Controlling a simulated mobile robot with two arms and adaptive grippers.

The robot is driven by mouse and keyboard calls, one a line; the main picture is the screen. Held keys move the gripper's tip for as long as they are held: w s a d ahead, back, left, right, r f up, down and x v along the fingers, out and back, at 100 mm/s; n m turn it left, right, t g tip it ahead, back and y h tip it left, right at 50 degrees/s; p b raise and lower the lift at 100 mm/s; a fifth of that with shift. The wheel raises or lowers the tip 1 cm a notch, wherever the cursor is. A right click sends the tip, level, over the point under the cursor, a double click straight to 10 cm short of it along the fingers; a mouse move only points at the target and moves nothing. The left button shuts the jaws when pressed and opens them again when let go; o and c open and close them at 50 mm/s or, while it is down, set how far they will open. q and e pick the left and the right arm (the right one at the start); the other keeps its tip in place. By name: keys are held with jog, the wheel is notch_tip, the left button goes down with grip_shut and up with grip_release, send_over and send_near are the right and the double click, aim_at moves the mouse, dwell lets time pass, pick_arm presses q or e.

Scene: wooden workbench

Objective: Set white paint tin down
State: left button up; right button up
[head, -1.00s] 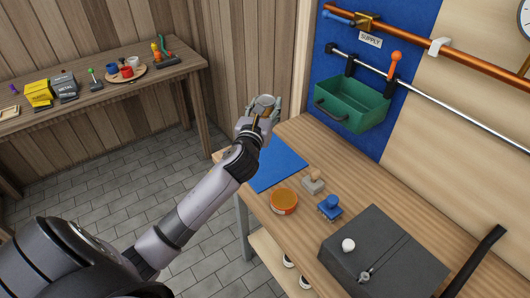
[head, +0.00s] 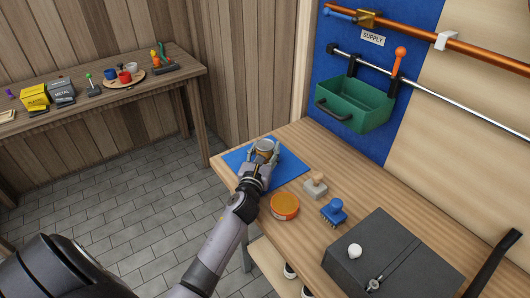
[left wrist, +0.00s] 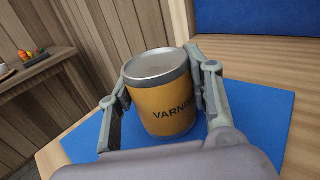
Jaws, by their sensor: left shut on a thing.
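My left gripper (head: 263,150) is shut on a tin (left wrist: 160,112) with a grey metal lid and a yellow-orange side lettered "VARN…". It is not white; no white paint tin shows. The tin is upright between the two fingers in the left wrist view. It is over the blue mat (head: 288,170) at the far left end of the workbench; the mat also shows in the left wrist view (left wrist: 262,120). I cannot tell whether the tin's base touches the mat. My right gripper is not in view.
A dark grey box (head: 390,262) stands nearer. A green bin (head: 355,104) hangs on the wall rail. A side bench (head: 100,97) stands left across the floor.

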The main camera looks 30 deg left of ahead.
pick_arm(q)
jog(key=shift+r, duration=0.1)
jog(key=shift+f, duration=0.2)
jog(key=o, duration=1.3)
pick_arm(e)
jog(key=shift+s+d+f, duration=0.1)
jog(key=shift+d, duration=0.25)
pick_arm(q)
jog(key=shift+o, duration=0.2)
jog(key=shift+r, duration=0.2)
jog(key=v, duration=1)
jog(key=shift+s+d+b, duration=0.1)
jog(key=shift+s+b, duration=0.2)
jog(key=shift+b, duration=0.05)
jog(key=shift+s+d, duration=0.25)
jog(key=shift+s, duration=0.45)
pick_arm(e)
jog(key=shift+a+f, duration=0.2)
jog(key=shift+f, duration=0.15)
